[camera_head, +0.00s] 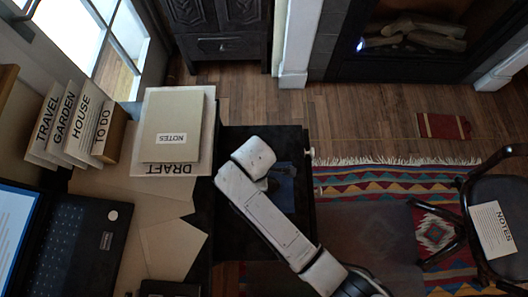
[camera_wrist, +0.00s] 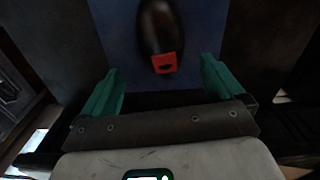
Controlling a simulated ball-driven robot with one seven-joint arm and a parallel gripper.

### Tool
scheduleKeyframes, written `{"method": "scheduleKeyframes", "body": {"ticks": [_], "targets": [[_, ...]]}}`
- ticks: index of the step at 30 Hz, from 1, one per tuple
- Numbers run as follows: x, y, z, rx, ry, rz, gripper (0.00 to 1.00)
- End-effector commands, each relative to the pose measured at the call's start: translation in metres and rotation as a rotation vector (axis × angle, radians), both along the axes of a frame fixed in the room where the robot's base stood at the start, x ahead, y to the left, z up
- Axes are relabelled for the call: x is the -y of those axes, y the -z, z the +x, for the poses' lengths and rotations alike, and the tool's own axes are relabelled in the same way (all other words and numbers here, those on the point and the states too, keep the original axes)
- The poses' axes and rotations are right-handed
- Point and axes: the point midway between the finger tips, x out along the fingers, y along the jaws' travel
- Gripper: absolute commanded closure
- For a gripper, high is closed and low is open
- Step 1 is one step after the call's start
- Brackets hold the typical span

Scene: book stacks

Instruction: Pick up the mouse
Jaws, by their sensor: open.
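In the wrist view, a dark, shiny, rounded object with a red end, which looks like the mouse (camera_wrist: 158,28), lies on a flat blue surface (camera_wrist: 115,25). The mouse is not clearly visible there; my arm hides much of that spot.
The drawer's dark walls (camera_head: 307,200) rise close around the blue surface. Left of it, the desk holds a laptop (camera_head: 62,240), a NOTES book (camera_head: 172,125) on a DRAFT sheet and several upright books (camera_head: 75,125). A chair (camera_head: 500,190) stands at right on a patterned rug.

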Motion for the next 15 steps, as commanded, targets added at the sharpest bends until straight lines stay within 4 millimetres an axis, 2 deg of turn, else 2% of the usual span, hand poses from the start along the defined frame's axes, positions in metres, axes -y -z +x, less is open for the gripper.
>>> {"method": "scheduleKeyframes", "body": {"ticks": [7, 15], "targets": [[-0.002, 0.036, -0.004, -0.003, 0.001, -0.002, 0.05], [-0.002, 0.045, -0.004, -0.001, 0.001, 0.000, 0.05]]}}
